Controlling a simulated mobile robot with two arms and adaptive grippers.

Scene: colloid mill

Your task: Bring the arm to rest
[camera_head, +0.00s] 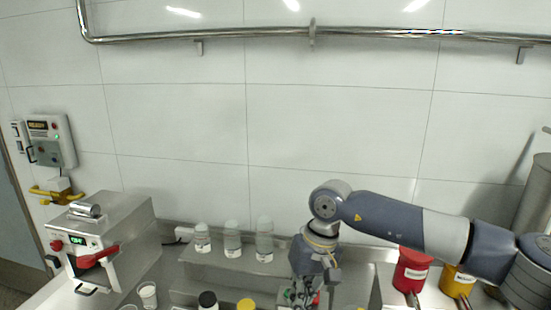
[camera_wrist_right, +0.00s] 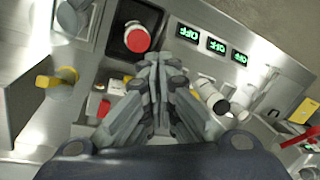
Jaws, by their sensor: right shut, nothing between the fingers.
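My right arm reaches in from the right in the head view, with its forearm bent down over the bench. My right gripper (camera_head: 303,291) points downward near the bottom edge of the head view. It also shows in the right wrist view (camera_wrist_right: 158,62), where its fingers are closed together with nothing between them. It hangs over the bench, with small items and a panel behind it. My left gripper is not in the head view.
A machine (camera_head: 115,235) with a red handle stands at the left. Several bottles (camera_head: 232,240) stand on a steel shelf. Red (camera_head: 411,270) and yellow (camera_head: 457,281) containers are at the right, below my arm. A panel with green displays (camera_wrist_right: 215,45) is close to the gripper.

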